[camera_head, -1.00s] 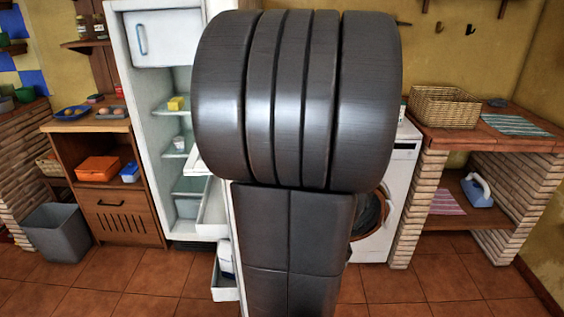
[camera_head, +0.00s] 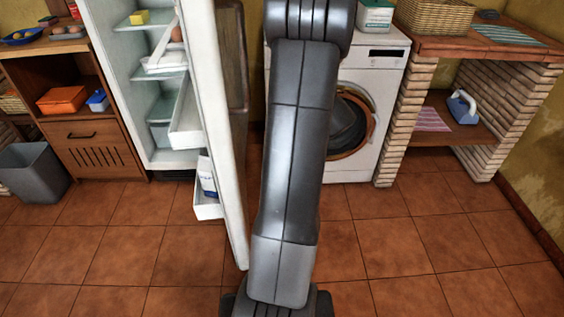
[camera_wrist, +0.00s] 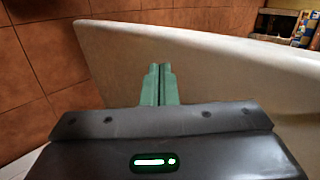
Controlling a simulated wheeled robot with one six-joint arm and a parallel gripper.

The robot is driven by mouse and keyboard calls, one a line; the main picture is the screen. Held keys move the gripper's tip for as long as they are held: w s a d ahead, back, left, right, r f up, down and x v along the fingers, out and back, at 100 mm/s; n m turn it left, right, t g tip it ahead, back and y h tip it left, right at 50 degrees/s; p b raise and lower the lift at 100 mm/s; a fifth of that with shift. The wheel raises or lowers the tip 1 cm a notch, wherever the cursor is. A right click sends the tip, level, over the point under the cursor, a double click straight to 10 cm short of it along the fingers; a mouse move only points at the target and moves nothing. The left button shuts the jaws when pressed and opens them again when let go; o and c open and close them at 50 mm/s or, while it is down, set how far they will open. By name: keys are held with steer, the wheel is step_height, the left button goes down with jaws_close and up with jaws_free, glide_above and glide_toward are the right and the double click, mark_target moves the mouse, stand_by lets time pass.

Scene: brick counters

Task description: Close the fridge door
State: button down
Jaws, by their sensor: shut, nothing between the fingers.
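The white fridge (camera_head: 106,60) stands at the left in the head view, its lit interior and shelves showing. Its door (camera_head: 226,130) is open, swung out toward me and seen nearly edge-on, with shelves on its inner side. In the wrist view the pale broad panel of the door (camera_wrist: 225,75) stretches across the picture behind the fingers. My gripper (camera_wrist: 160,68) is shut and empty, its green fingertips close together in front of this panel. I cannot tell whether they touch it. The gripper is not visible in the head view, where my arm stands just right of the door.
A washing machine (camera_head: 372,110) stands behind my arm. A brick counter (camera_head: 500,48) with a basket (camera_head: 435,15) is at the right. A wooden cabinet (camera_head: 85,145) and a grey bin (camera_head: 32,172) are at the left. The tiled floor in front is clear.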

steer(key=a+f+b, duration=0.1)
steer(key=a+f, duration=0.2)
steer(key=a, duration=0.4)
steer(key=shift+s+a, duration=0.15)
steer(key=shift+s, duration=0.25)
